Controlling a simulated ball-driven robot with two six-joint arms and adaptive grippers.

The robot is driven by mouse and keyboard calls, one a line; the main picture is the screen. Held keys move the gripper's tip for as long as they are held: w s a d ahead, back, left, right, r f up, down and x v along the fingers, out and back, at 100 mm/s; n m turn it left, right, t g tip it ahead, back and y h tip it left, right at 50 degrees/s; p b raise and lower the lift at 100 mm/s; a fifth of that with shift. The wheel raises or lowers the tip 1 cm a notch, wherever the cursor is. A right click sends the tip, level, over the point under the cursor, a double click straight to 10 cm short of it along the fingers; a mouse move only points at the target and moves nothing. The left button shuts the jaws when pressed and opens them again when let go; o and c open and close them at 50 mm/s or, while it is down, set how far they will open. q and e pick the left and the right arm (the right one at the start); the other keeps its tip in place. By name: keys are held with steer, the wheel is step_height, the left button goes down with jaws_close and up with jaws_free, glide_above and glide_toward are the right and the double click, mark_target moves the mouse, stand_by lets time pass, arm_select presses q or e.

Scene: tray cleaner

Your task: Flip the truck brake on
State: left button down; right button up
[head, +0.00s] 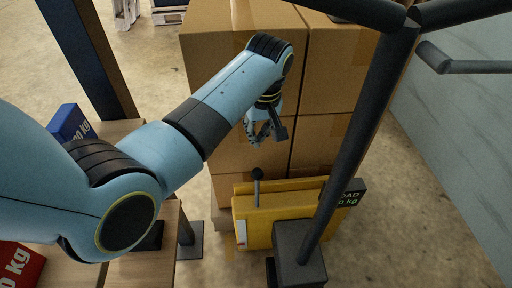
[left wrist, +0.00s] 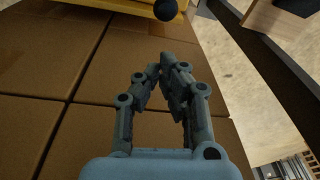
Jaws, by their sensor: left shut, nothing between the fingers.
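The yellow truck body (head: 280,217) stands low in front of stacked boxes in the head view. A short brake lever with a dark ball knob (head: 257,174) rises upright from its left part. In the left wrist view the dark knob (left wrist: 165,10) shows at the top edge, beyond my fingertips, with the yellow body (left wrist: 115,7) beside it. My left gripper (head: 261,139) is above the knob and apart from it. Its fingertips are together and empty, as the left wrist view also shows (left wrist: 163,66). My right gripper is in neither view.
Stacked cardboard boxes (head: 235,50) stand right behind my left gripper. The truck's dark handle post (head: 350,145) slants up on the right, near a small load display (head: 349,194). Blue (head: 70,122) and red (head: 20,265) weights sit at left. Floor is free at right.

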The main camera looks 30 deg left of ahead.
arm_select(q)
step_height(320, 180, down, 10)
steer(key=a+b, duration=0.1)
steer(key=b, duration=0.2)
steer(key=shift+w+b, duration=0.25)
steer(key=shift+b, duration=0.15)
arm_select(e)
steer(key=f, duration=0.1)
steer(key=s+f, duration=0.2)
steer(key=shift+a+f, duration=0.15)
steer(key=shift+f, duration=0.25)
arm_select(q)
steer(key=shift+a+r, duration=0.1)
steer(key=shift+a, duration=0.05)
